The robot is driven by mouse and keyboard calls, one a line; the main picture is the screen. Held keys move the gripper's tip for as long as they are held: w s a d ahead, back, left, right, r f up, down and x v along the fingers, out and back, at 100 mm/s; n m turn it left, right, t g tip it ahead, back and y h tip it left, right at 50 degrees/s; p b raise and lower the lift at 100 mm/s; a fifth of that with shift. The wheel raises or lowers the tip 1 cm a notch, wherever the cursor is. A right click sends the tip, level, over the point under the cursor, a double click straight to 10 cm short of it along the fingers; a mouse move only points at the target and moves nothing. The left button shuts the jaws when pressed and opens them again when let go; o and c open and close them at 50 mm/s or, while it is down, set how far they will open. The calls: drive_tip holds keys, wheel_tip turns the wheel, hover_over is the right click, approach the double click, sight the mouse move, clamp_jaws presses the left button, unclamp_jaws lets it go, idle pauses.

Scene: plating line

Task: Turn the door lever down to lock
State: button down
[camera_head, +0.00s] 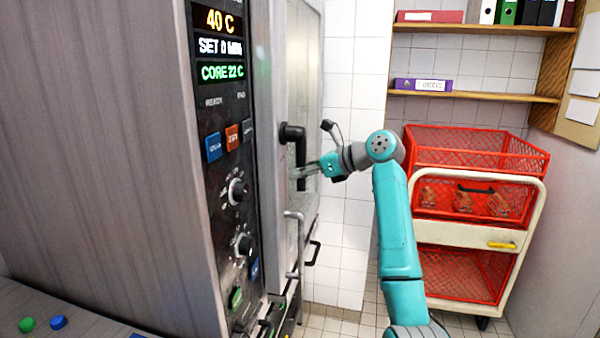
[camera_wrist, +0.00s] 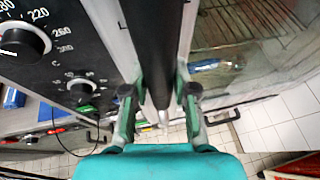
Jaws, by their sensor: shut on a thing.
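The black door lever (camera_head: 301,158) is on the front of the tall grey oven (camera_head: 110,130), at the edge of its glass door (camera_head: 303,70). Its grip hangs straight down from its pivot. My gripper (camera_head: 303,172) reaches in from the right and is shut on the lower part of the grip. In the wrist view, the dark lever (camera_wrist: 152,45) runs between the two fingers of my gripper (camera_wrist: 160,88), with one finger on each side. The door looks closed against the frame. The fingertip contact is partly hidden in the head view.
The control panel (camera_head: 222,130) with knobs and buttons is left of the lever. A metal bar handle (camera_head: 297,240) sits below it. A cart (camera_head: 470,236) with red crates (camera_head: 465,150) stands right of my arm, under wall shelves (camera_head: 475,95).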

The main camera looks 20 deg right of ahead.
drive_tip(key=shift+a+f, duration=0.1)
drive_tip(key=c, duration=0.9)
unclamp_jaws()
drive_tip(key=shift+s, duration=0.1)
drive_tip(key=v, duration=1.2)
